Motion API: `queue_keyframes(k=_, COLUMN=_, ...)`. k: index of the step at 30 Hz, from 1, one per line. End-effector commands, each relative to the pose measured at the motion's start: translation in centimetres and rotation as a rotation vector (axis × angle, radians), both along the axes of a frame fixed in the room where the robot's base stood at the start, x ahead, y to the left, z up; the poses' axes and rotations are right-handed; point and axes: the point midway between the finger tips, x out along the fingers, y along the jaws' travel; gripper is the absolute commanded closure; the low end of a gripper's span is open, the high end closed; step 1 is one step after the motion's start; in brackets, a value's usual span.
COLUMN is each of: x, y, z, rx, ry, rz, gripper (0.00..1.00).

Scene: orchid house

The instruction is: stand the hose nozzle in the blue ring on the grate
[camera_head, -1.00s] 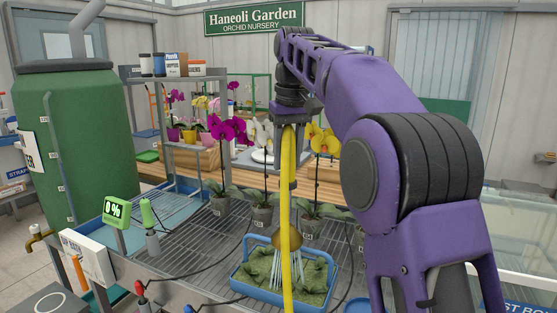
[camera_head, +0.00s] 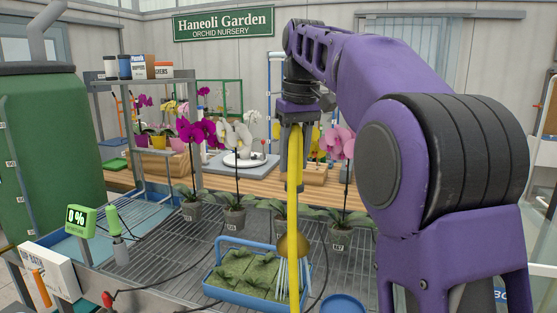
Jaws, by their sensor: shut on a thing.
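My gripper (camera_head: 294,185) hangs above the grate, its fingers shut around the upper part of the hose nozzle. The yellow hose (camera_head: 294,215) runs down in front of the nozzle and out of the bottom of the picture, hiding much of it. The nozzle's rounded brass head (camera_head: 300,245) shows behind the hose, pointing down, in front of the right end of the blue basket. A blue round rim (camera_head: 343,304), which looks like the ring, lies right of the basket at the bottom edge, partly cut off. The nozzle appears left of it and higher in the picture.
The blue basket (camera_head: 228,294) holds green pads and pale sticks on the metal grate (camera_head: 170,255). Potted orchids (camera_head: 234,215) stand along the back of the grate. A green meter (camera_head: 80,220) and a dark cable are at left.

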Motion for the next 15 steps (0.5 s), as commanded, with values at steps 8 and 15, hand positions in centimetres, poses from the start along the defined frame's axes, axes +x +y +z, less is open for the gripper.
queue_keyframes(k=8, x=-0.7, y=-1.6, z=0.1, rx=0.001, ry=-0.002, rz=0.000, gripper=1.00)
queue_keyframes(k=15, x=-0.7, y=-1.7, z=0.1, rx=0.001, ry=-0.002, rz=0.000, gripper=1.00)
